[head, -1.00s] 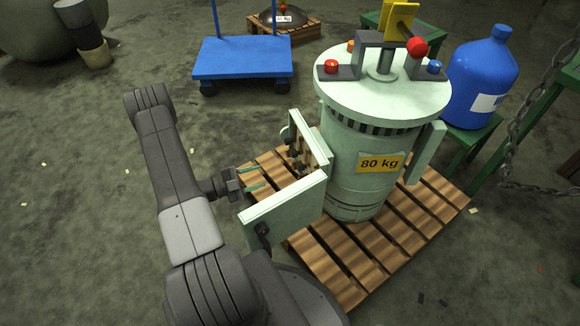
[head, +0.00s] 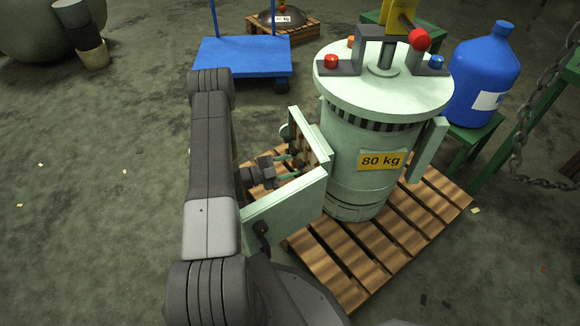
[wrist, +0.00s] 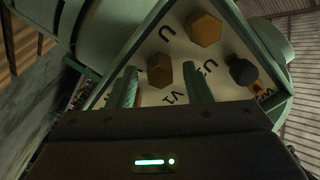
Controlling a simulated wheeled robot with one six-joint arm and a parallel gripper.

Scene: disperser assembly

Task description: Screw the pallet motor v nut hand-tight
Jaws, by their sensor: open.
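The pale green motor (head: 372,150), marked 80 kg, stands upright on a wooden pallet (head: 352,262). Its terminal box (head: 318,146) on the left side is open. In the wrist view the white terminal board (wrist: 185,48) has letter marks, partly legible as U, V and W. A brass hex nut (wrist: 160,70) appears between my two green fingers, near the V mark; whether they touch it I cannot tell. Another brass hex nut (wrist: 206,28) sits above it, and a dark round-ended fitting (wrist: 243,71) to the right. My gripper (head: 292,164) is open and points into the box.
The box's pale green panel (head: 285,215) stands close in front of my gripper. A blue cart (head: 242,57) is behind, a blue bottle (head: 483,75) on a green stand is at the right, and a chain (head: 530,110) hangs there.

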